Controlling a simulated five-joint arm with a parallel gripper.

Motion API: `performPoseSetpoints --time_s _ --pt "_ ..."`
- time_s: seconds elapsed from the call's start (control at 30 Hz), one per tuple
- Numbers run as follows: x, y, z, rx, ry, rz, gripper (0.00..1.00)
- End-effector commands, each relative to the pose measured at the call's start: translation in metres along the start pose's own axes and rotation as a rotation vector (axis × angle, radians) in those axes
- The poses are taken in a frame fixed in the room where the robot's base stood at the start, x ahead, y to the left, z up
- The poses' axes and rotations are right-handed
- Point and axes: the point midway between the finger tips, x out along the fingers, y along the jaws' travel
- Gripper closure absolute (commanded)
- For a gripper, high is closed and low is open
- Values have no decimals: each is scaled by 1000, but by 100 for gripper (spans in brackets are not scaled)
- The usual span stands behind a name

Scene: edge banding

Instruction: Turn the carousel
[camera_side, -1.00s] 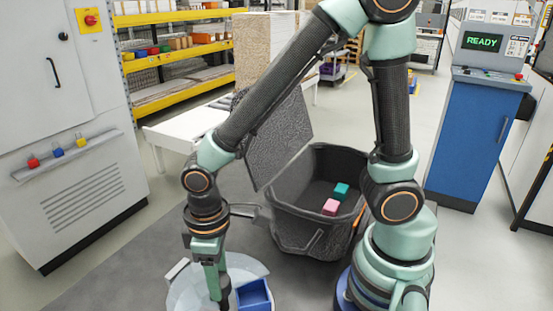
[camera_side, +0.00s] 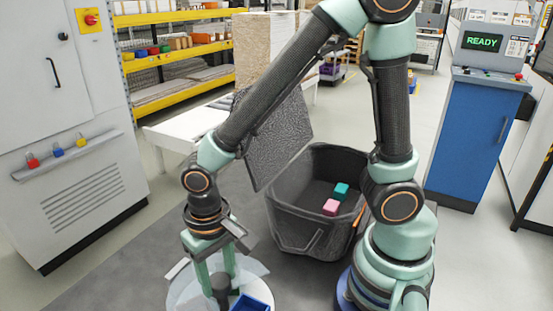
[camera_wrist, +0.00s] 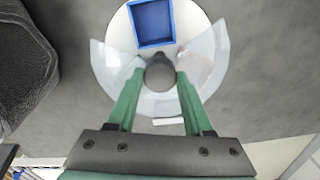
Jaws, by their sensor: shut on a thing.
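The carousel (camera_side: 178,295) is a round pale disc with clear upright panels at the bottom of the side view. It also shows in the wrist view (camera_wrist: 205,25). A dark round knob (camera_wrist: 159,75) stands at its centre. A blue square tray (camera_wrist: 152,22) sits on the disc beyond the knob and looks empty. In the side view the tray (camera_side: 250,302) is partly cut off by the frame's edge. My gripper (camera_wrist: 160,73) is above the disc with one green finger on each side of the knob, shut on it.
A black bin (camera_side: 300,228) holding a pink block (camera_side: 331,207) and a teal block (camera_side: 341,190) stands beside the carousel. A dark textured panel (camera_side: 278,145) rises behind the bin. A grey cabinet (camera_side: 75,190) stands left and a blue console (camera_side: 470,140) right.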

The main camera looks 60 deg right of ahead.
Motion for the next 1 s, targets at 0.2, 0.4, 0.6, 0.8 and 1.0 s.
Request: performPoseSetpoints --time_s 0.2,0.4,0.6,0.8,1.0 --pt "-1 0 0 25 0 0 100" --pt "-1 0 0 26 0 0 100" --pt "-1 0 0 26 0 0 26" --pt "-1 0 0 25 0 0 19" --pt "-3 0 0 25 1 -1 19"
